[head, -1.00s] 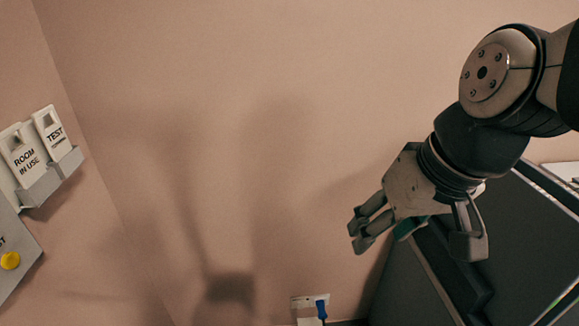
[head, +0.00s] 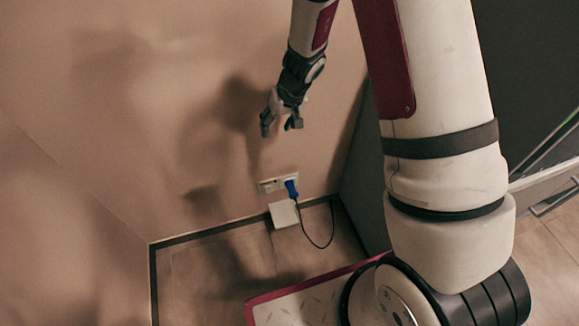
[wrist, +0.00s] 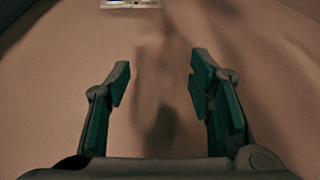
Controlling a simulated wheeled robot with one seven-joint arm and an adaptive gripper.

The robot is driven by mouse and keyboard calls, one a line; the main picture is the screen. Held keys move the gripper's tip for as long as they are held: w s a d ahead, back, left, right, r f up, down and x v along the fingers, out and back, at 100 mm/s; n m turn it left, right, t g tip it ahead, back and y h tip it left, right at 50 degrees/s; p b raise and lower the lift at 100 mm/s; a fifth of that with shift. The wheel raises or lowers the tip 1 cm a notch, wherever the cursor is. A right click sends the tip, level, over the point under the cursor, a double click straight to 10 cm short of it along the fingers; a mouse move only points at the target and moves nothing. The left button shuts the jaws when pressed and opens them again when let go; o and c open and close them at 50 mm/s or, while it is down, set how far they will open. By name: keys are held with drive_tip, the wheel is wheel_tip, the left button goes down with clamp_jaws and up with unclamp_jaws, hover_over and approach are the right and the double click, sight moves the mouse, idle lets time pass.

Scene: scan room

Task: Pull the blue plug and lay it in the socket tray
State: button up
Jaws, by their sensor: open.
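The blue plug (head: 291,188) sits in the right part of a white wall socket plate (head: 268,186) low on the wall in the head view. A dark cord hangs from it toward the floor. A small white tray (head: 285,214) is just below the socket plate. My gripper (head: 281,126) is open and empty, above the plug and apart from it. In the wrist view my gripper (wrist: 160,85) shows its two fingers spread with only wall between them. The socket plate's edge (wrist: 130,4) shows at the top of that view; the plug is not clear there.
The black cord (head: 325,240) loops down near the floor, right of the tray. A dark cabinet (head: 362,165) stands right of the socket. The wall left of the socket is bare.

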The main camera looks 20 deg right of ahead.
drive_tip(key=g+h+b, duration=0.1)
drive_tip(key=h+b, duration=0.1)
drive_tip(key=b, duration=0.3)
hover_over(294, 193)
wheel_tip(294, 193, down, 24)
drive_tip(key=r, duration=0.1)
drive_tip(key=w+f+b, duration=0.1)
drive_tip(key=f, duration=0.3)
drive_tip(key=f+b, duration=0.1)
drive_tip(key=f, duration=0.4)
drive_tip(key=w+f+b, duration=0.1)
drive_tip(key=f+b, duration=0.1)
drive_tip(key=f, duration=0.2)
drive_tip(key=shift+w+f, duration=0.3)
drive_tip(key=shift+w, duration=0.05)
clamp_jaws()
drive_tip(key=shift+s+b, duration=1.2)
drive_tip(key=shift+b, duration=2)
drive_tip(key=shift+s, duration=0.1)
drive_tip(key=shift+s+b, duration=0.45)
drive_tip(key=shift+s, duration=0.3)
drive_tip(key=shift+s+a, duration=0.1)
